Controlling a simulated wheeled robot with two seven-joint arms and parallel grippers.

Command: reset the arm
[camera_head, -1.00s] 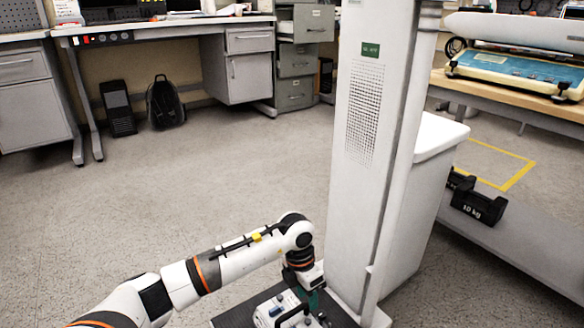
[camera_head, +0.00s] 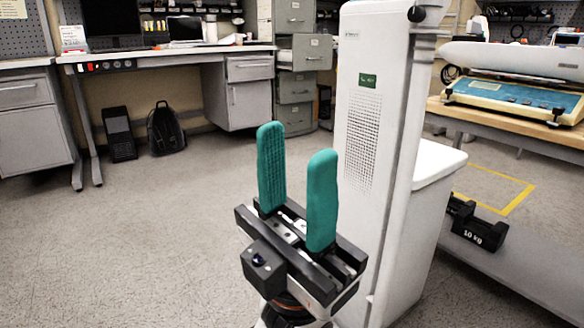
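My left gripper (camera_head: 296,190) is raised in the lower middle of the head view, with its two teal fingers pointing up. The fingers stand well apart with nothing between them, so it is open and empty. It shows in front of the tall white column unit (camera_head: 378,140), which stands just right of it and is partly hidden by it. Only the gripper and its wrist show; the rest of that arm is out of view. My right gripper is not in view.
A wooden-topped bench (camera_head: 510,122) with a blue-panelled device (camera_head: 512,97) stands at the right. Black weights (camera_head: 478,228) lie on its low shelf. A desk (camera_head: 160,52), a black backpack (camera_head: 164,130) and a filing cabinet (camera_head: 295,55) are at the back. The left floor is clear.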

